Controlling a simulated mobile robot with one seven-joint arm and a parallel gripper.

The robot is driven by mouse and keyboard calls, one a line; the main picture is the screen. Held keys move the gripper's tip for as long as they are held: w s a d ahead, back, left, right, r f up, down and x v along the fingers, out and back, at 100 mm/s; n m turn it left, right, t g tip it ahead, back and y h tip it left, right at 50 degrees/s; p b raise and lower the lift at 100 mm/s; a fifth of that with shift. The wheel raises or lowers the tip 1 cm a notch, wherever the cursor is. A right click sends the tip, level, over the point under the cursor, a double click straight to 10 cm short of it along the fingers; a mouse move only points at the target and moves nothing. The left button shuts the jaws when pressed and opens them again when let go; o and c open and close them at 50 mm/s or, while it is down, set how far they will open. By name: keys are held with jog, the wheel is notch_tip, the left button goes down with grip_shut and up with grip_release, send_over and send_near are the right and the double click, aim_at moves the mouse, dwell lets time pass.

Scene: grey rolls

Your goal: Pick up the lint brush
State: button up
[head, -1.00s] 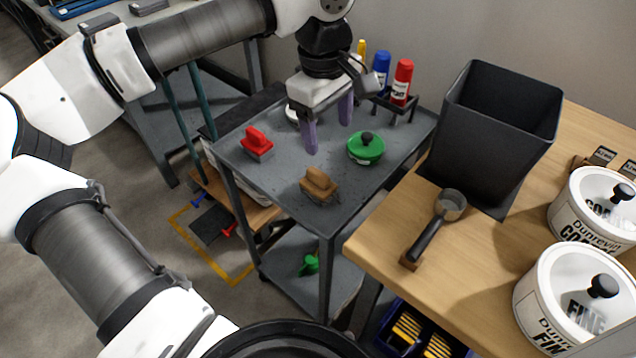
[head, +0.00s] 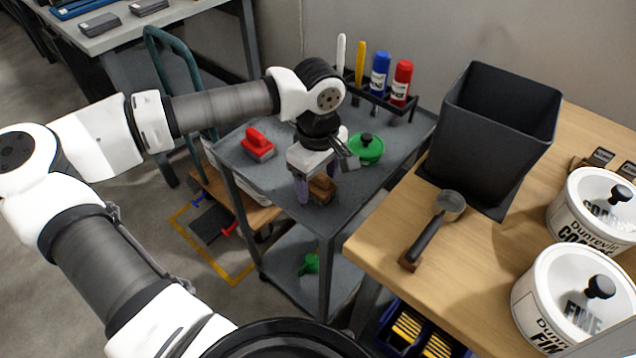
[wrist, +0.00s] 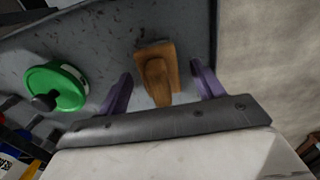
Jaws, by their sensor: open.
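The lint brush appears to be the brown wooden-handled block (head: 322,188) on the grey cart top, near its front corner. In the wrist view my gripper (wrist: 160,92) is open, with a gap on each side of the brush. I cannot tell how far down beside it the fingertips reach.
On the cart top (head: 237,158) are a red-handled block (head: 258,145) and a green round lid with a black knob (head: 366,150). A rack with markers (head: 379,75) stands behind. A wooden table with a black bin (head: 497,135) and a scoop (head: 436,225) is at the right.

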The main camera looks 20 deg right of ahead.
jog(key=shift+f, duration=0.65)
jog(key=c, duration=1.1)
jog(key=shift+r, duration=0.1)
notch_tip(320, 180, up, 20)
